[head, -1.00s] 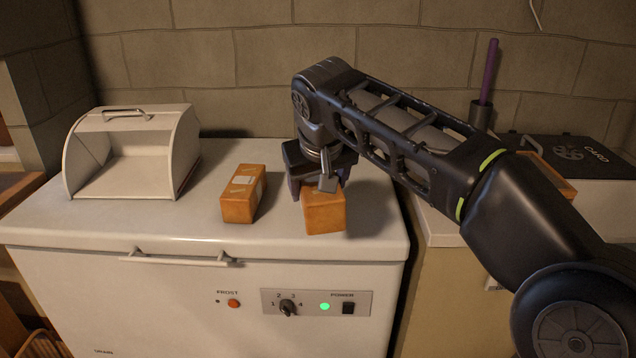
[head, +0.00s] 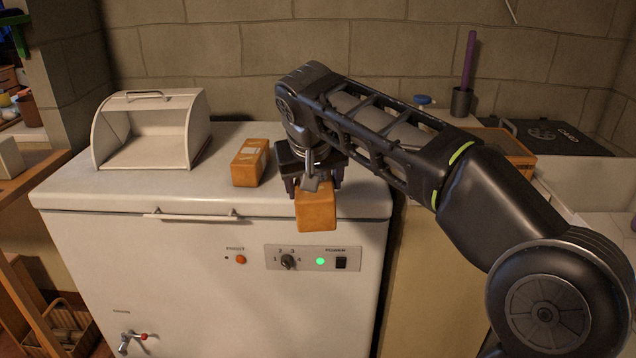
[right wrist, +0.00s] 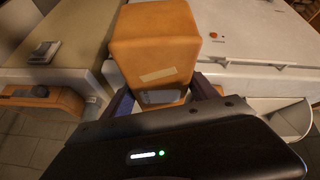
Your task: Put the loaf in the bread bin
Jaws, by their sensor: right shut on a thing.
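My right gripper (head: 315,184) is shut on an orange-brown, loaf-shaped block (head: 316,210), near the right front of the white chest freezer. The block overlaps the freezer's front edge in the head view. In the right wrist view the held block (right wrist: 155,45) sits between the fingers of the gripper (right wrist: 163,94) and shows a pale strip and a grey label. A second similar block (head: 249,165) with a pale label lies on the freezer lid, left of the gripper. I cannot tell which is the loaf. The white bread bin (head: 198,128) stands open at the lid's left. My left gripper is out of view.
The freezer lid (head: 120,192) is clear in front of the bin. The second block lies between bin and gripper. A stone wall (head: 230,60) rises behind.

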